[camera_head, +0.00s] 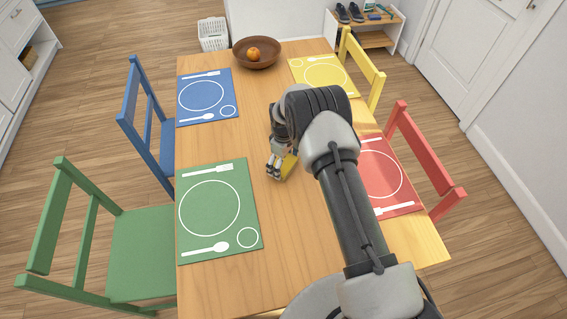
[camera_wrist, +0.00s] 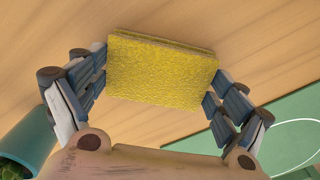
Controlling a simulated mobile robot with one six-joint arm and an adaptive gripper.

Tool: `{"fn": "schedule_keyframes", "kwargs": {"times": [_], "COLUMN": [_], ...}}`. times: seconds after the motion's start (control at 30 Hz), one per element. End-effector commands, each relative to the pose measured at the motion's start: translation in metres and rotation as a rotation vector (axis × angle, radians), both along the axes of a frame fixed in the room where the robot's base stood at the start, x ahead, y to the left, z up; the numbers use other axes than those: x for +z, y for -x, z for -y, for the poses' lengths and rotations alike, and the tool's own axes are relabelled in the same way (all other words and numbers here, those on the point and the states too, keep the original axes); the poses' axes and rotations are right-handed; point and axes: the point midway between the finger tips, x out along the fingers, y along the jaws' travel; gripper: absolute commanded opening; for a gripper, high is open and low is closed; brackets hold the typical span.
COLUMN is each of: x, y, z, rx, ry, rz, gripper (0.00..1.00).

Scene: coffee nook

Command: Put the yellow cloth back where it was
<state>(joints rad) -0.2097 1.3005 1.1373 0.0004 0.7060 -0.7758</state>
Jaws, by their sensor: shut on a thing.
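The yellow cloth (camera_wrist: 160,75) looks like a thick, rough-textured rectangular block, much like a sponge. My gripper (camera_head: 276,170) is shut on it, with a finger pressed to each short end in the wrist view. In the head view the yellow cloth (camera_head: 288,167) shows partly beside the fingers, over the middle of the wooden table (camera_head: 290,220). Whether it touches the tabletop I cannot tell.
Blue (camera_head: 207,97), green (camera_head: 217,211), yellow (camera_head: 322,74) and red (camera_head: 385,172) placemats lie around the table. A brown bowl (camera_head: 257,60) with orange fruit stands at the far end. A teal cup-like container (camera_wrist: 24,140) stands near my gripper in the wrist view. Bare wood lies between the mats.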

Motion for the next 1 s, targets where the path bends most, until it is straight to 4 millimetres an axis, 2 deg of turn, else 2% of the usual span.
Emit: {"fn": "schedule_keyframes", "kwargs": {"times": [0.33, 0.37, 0.47, 0.87, 1.0], "x": [-0.003, -0.002, -0.001, 0.000, 0.011], "y": [-0.001, -0.001, -0.001, -0.001, -0.002], "z": [0.000, 0.000, 0.000, 0.000, 0.000], "rx": [0.000, 0.000, 0.000, 0.000, 0.000], "ry": [0.000, 0.000, 0.000, 0.000, -0.001], "rz": [0.001, 0.001, 0.001, 0.001, 0.004], "gripper": [0.69, 0.93, 1.00, 1.00, 1.00]}}
